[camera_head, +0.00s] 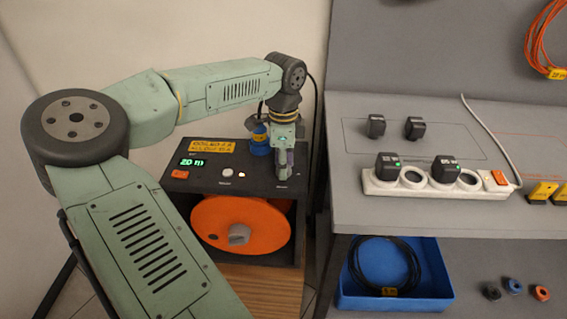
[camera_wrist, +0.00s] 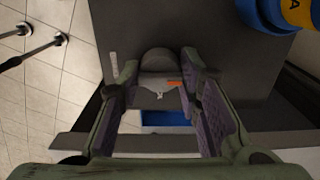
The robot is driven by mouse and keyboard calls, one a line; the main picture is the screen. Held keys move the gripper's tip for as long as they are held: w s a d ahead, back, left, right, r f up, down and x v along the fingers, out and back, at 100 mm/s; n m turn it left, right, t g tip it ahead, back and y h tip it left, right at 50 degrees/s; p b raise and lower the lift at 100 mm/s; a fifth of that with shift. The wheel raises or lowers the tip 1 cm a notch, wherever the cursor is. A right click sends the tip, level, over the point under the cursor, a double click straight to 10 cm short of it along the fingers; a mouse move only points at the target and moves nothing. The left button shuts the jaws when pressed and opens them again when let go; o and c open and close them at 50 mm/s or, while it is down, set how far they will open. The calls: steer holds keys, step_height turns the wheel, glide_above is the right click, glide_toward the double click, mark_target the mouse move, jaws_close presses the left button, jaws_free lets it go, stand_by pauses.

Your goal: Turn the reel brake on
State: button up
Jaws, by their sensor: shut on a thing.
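The reel unit is a dark box with a black top panel (camera_head: 250,185) and an orange reel (camera_head: 215,215) in its open front. The panel has a lit green "20 m" display (camera_head: 192,162), an orange switch (camera_head: 180,174), a pale round button (camera_head: 227,173) and a small glowing red light (camera_head: 239,175). My gripper (camera_head: 284,172) points down at the panel's right end. In the wrist view its fingers (camera_wrist: 160,85) are shut on a dark rounded brake knob (camera_wrist: 160,62) with an orange mark beside it. In the head view my gripper hides the knob.
A blue, yellow-banded cylinder (camera_head: 259,142) stands close behind my gripper; it also shows in the wrist view (camera_wrist: 290,14). A grey bench (camera_head: 420,205) to the right holds a power strip (camera_head: 385,187) with black plugs. A blue bin (camera_head: 365,300) with coiled cable sits below.

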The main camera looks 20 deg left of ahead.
steer(key=shift+f+m+b, duration=0.1)
steer(key=shift+m+b, duration=0.2)
steer(key=shift+b, duration=0.05)
steer(key=m+b, duration=0.2)
steer(key=shift+m, duration=0.4)
steer(key=m+b, duration=0.2)
steer(key=m, duration=0.3)
steer(key=m+b, duration=0.1)
steer(key=m, duration=0.4)
steer(key=shift+m+b, duration=0.4)
steer(key=shift+m, duration=1.8)
steer(key=o, duration=1.1)
steer(key=shift+o, duration=0.2)
